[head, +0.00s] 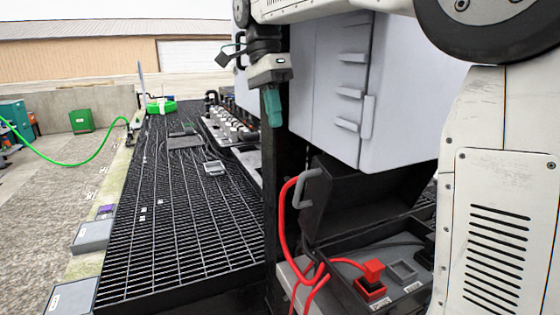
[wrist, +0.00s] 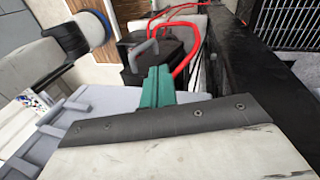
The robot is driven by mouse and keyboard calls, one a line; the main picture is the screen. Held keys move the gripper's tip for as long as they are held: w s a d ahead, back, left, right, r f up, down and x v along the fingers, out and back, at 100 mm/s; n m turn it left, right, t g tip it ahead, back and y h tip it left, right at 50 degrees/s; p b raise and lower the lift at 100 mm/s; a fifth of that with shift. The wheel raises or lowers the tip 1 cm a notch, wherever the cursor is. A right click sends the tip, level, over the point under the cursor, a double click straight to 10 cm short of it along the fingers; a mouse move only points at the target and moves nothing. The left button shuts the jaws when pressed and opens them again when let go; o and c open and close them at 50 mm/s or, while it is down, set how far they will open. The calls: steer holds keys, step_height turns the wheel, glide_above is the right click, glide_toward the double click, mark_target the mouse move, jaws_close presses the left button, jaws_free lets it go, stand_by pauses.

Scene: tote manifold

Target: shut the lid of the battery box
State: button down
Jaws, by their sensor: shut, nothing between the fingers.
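The battery box (head: 343,292) is at the lower right of the head view. Its dark lid (head: 352,200) stands open, tilted up at the back beneath the pale cabinet. A grey handle (head: 305,188) sticks out from the lid's left side; it also shows in the wrist view (wrist: 141,52). Inside the box is a red connector (head: 371,277) with red cables. My gripper (head: 273,118) has teal fingers, shut and empty, pointing down. It is above and left of the handle in the head view, apart from it. In the wrist view the fingertips (wrist: 156,70) appear just below the handle.
A thick red cable (head: 283,230) loops beside the handle. The pale cabinet (head: 335,90) overhangs the lid. A dark post (head: 275,200) stands below my gripper. The black grating deck (head: 170,220) at left holds a few small items, with a green hose beyond.

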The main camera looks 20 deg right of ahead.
steer(key=s+x, duration=0.2)
steer(key=x, duration=1)
steer(key=shift+s+d+r, duration=0.2)
steer(key=shift+d+r, duration=0.1)
steer(key=shift+r, duration=0.1)
steer(key=shift+s, duration=0.1)
